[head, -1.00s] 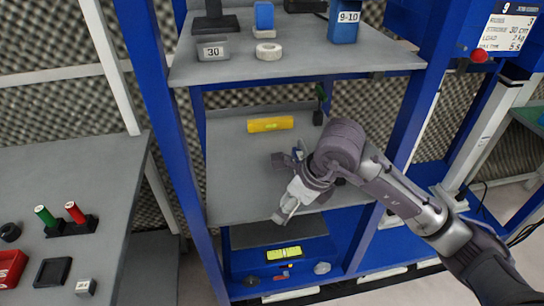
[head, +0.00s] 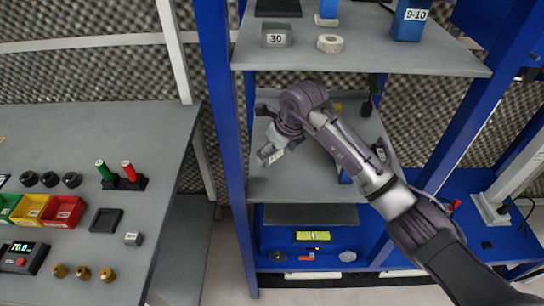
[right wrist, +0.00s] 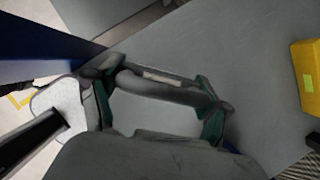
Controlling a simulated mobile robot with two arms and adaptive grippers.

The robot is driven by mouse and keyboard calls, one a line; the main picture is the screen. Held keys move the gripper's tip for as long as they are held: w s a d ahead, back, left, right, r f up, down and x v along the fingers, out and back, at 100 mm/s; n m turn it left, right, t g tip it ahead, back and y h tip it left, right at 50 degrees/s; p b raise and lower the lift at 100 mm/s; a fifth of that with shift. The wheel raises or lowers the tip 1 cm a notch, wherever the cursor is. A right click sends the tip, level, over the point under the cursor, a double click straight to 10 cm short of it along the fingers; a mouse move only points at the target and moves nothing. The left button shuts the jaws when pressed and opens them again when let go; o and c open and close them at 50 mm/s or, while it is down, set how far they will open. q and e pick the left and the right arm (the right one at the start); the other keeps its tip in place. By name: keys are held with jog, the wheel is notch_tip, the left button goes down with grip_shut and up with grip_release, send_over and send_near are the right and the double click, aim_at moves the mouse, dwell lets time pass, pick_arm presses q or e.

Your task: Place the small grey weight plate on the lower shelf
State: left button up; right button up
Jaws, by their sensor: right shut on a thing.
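My right gripper (head: 271,152) is over the left part of the grey lower shelf (head: 290,186); its height above the board is hard to judge. In the right wrist view its two dark green fingertips (right wrist: 155,92) are closed on the small grey weight plate (right wrist: 165,88). The plate looks like a dark grey bar with a pale strip, seen nearly edge-on, and much of its face is hidden. The shelf board (right wrist: 250,60) shows beyond it. My left gripper is not in view.
A yellow level (right wrist: 308,78) lies on the lower shelf. A blue post (head: 222,150) stands left of the gripper. The upper shelf (head: 380,55) holds a block marked 30 (head: 276,37) and a white ring (head: 330,44). A grey disc (head: 347,256) lies on the blue deck below.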

aim_at(272, 159)
jog(key=shift+w+a, duration=0.2)
notch_tip(272, 159, down, 3)
jog(key=shift+r+p, duration=0.15)
jog(key=shift+p, duration=0.4)
jog(key=shift+f, duration=0.3)
jog(key=shift+f, duration=0.2)
jog(key=o, duration=1.6)
jog(key=shift+r, duration=0.15)
